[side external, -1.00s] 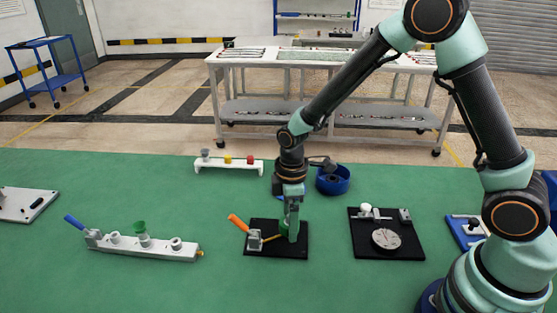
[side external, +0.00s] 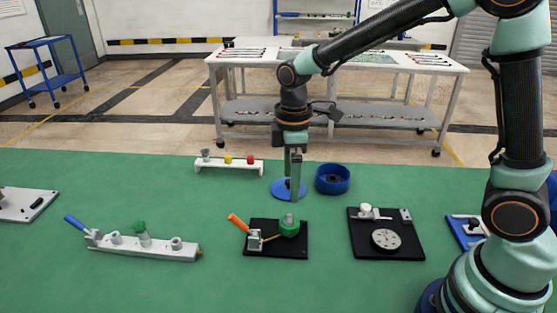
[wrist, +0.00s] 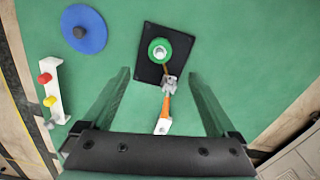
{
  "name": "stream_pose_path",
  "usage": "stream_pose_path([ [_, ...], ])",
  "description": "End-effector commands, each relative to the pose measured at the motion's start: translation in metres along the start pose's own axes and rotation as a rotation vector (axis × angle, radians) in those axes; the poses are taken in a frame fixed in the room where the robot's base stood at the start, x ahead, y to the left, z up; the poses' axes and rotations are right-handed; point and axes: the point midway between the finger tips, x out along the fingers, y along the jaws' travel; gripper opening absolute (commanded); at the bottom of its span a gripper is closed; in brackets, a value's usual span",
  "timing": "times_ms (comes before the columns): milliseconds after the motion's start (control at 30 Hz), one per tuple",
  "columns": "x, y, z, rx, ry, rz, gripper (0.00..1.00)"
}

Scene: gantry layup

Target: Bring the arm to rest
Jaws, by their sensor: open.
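My gripper (side external: 296,174) is open and empty, raised above the green bench, behind and above a black plate (side external: 262,248). The plate carries a toggle clamp with an orange handle (side external: 238,223) and a green round part (side external: 289,227) with a grey stud on top. In the wrist view my gripper (wrist: 160,85) shows its two jaws wide apart, with nothing between them. The green round part also shows there (wrist: 159,50), beyond the jaw tips, with the orange handle (wrist: 166,106) nearer. My arm is bent and off the bench.
A blue disc (side external: 288,189) and a blue round bin (side external: 332,179) lie behind the plate. A white rack (side external: 229,168) with coloured knobs stands at back left. A grey fixture (side external: 145,246) is at left. Another black plate (side external: 413,248) with a dial is at right. Bare green bench lies between.

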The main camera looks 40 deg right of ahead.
Motion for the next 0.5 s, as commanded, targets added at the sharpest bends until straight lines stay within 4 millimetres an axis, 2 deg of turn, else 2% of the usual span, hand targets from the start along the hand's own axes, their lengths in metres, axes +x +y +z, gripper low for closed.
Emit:
stream_pose_path([
  [167,-0.001,0.000,0.001,0.004,0.002,0.002,0.93],
  [267,-0.008,0.000,0.005,0.037,0.015,0.015,0.93],
  [500,-0.053,-0.005,0.036,0.283,0.116,0.098,0.93],
])
